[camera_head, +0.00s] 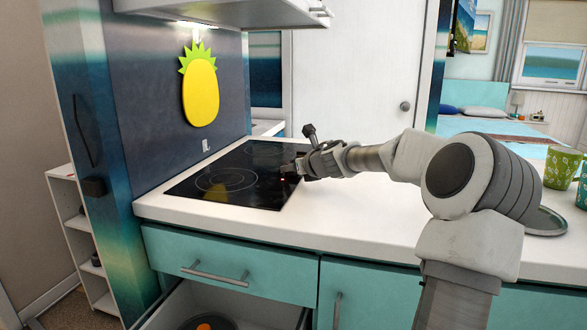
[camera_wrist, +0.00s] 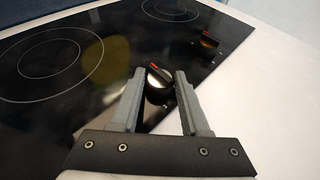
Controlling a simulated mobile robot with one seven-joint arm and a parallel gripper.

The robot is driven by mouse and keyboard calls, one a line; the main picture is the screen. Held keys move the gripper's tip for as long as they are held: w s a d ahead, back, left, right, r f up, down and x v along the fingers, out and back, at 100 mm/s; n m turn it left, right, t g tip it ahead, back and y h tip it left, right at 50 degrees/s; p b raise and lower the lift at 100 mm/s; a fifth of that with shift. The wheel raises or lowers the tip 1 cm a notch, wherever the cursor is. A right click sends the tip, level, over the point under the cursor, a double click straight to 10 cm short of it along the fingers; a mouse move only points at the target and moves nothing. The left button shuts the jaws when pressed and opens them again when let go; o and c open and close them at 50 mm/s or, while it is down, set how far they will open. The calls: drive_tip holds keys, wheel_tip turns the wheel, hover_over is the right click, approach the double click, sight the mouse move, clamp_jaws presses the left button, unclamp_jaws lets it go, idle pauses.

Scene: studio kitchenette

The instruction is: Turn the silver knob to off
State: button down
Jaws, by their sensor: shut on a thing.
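The silver knob (camera_wrist: 159,75) stands on the black glass cooktop (camera_wrist: 60,95), near its right edge in the wrist view. It is round, with a dark side and a red mark on top that points to the upper left. My gripper (camera_wrist: 157,80) is shut on the knob, with one grey finger on each side of it. In the head view my gripper (camera_head: 292,171) reaches in from the right over the cooktop's front right part. There it largely hides the knob, and a small red glow shows beside the fingers.
A second knob (camera_wrist: 208,43) with a red mark stands farther back on the cooktop. White counter (camera_head: 360,210) lies clear around the front. A drawer (camera_head: 200,318) below stands open with a pan in it. Green patterned cups (camera_head: 562,167) stand at the far right. The range hood (camera_head: 225,12) hangs above.

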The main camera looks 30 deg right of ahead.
drive_tip(key=shift+n+y, duration=0.4)
drive_tip(key=shift+y, duration=0.1)
drive_tip(key=shift+c, duration=2)
unclamp_jaws()
drive_tip(key=shift+d, duration=0.1)
drive_tip(key=p+v, duration=0.1)
drive_tip(key=v, duration=1.6)
drive_tip(key=shift+s+r+p, duration=0.1)
drive_tip(key=shift+r+p, duration=0.05)
drive_tip(key=shift+p, duration=0.2)
